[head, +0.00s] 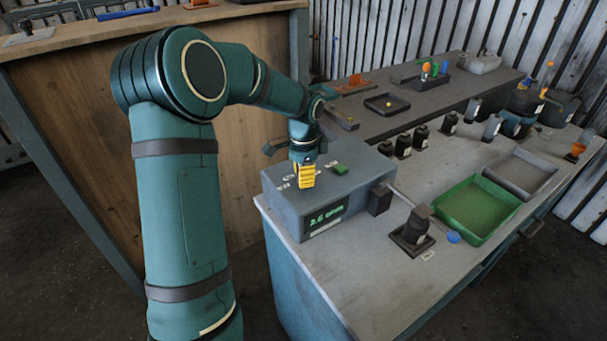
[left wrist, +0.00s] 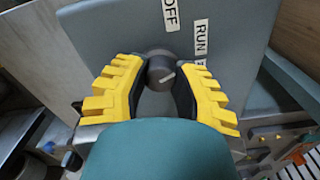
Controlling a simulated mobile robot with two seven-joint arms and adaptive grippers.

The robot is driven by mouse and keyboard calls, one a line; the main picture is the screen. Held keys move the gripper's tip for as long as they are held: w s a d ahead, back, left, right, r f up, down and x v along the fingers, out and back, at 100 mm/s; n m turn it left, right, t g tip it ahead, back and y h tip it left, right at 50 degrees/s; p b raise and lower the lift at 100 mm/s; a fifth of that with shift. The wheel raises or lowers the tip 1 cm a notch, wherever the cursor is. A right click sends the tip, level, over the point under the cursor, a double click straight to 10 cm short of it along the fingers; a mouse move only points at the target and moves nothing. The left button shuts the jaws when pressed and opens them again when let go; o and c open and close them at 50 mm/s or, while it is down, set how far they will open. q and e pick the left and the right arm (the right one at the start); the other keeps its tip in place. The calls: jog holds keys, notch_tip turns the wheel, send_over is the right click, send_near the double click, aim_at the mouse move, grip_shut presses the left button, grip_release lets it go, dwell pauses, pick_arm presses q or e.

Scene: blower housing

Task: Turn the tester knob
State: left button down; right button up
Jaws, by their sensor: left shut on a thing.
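The tester (head: 338,203) is a grey-blue box at the left end of the bench, with a green readout (head: 325,218) on its front that reads about 2.6. Its knob (left wrist: 161,72) is dark and round with a pale pointer line, and shows in the left wrist view between yellow fingers. OFF (left wrist: 171,14) and RUN (left wrist: 201,38) labels sit near it, and another label is partly hidden. My left gripper (head: 304,180) points down on the tester's top, and it also shows in the left wrist view (left wrist: 160,88), shut on the knob. In the head view the knob is hidden behind the fingers. My right gripper is not in view.
A green button (head: 340,169) is on the tester's top, right of my gripper. A dark fixture (head: 411,237), a green tray (head: 477,239) and a grey tray (head: 520,192) stand to the right. Several black cylinders line the back. The bench front (head: 340,290) is clear.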

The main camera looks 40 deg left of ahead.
pick_arm(q)
jog(key=n+p, duration=0.1)
jog(key=n, duration=0.3)
jog(key=shift+n+p, duration=0.3)
jog(key=shift+n, duration=1.9)
jog(key=c, duration=0.6)
grip_release()
jog(key=shift+c, duration=0.2)
notch_tip(320, 180, up, 12)
